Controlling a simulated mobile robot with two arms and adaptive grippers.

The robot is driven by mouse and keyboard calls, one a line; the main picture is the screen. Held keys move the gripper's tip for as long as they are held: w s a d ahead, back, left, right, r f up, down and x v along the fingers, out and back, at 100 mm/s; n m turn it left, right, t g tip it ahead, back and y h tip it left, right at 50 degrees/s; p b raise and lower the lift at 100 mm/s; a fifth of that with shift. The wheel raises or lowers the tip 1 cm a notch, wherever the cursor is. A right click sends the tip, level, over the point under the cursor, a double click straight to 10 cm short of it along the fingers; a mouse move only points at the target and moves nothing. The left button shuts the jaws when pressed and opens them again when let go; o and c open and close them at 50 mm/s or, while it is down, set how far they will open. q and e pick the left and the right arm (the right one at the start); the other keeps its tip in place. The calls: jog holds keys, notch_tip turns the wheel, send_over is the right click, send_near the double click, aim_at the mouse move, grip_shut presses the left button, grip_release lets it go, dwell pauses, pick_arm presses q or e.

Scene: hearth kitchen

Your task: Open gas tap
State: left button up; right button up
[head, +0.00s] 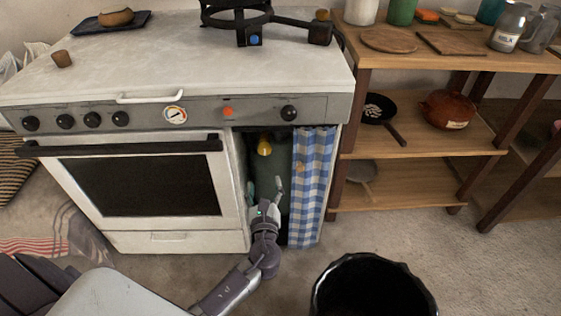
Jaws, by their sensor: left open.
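The yellow gas tap (264,147) shows near the top of the dark open compartment at the right of the stove. A grey-green gas cylinder (276,165) stands below it, partly hidden. My left gripper (265,190) is open and empty at the compartment's opening, its fingers pointing up. In the picture it is below the tap and apart from it. How deep it reaches is hard to tell. My right gripper is not in view.
A blue-and-white checked curtain (313,185) hangs over the right part of the opening. The white stove (150,235) with its oven door is to the left. A wooden shelf (420,148) stands to the right. A black bin (318,300) is on the floor in front.

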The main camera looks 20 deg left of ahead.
pick_arm(q)
send_near(265, 152)
jog(key=x, duration=0.3)
jog(key=b+x, duration=0.2)
jog(key=x, duration=0.5)
jog(key=shift+w+a, duration=0.15)
jog(key=shift+w, duration=0.1)
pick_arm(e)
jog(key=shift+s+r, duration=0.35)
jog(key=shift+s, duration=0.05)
pick_arm(q)
jog(key=shift+c, duration=0.3)
jog(key=c, duration=1.1)
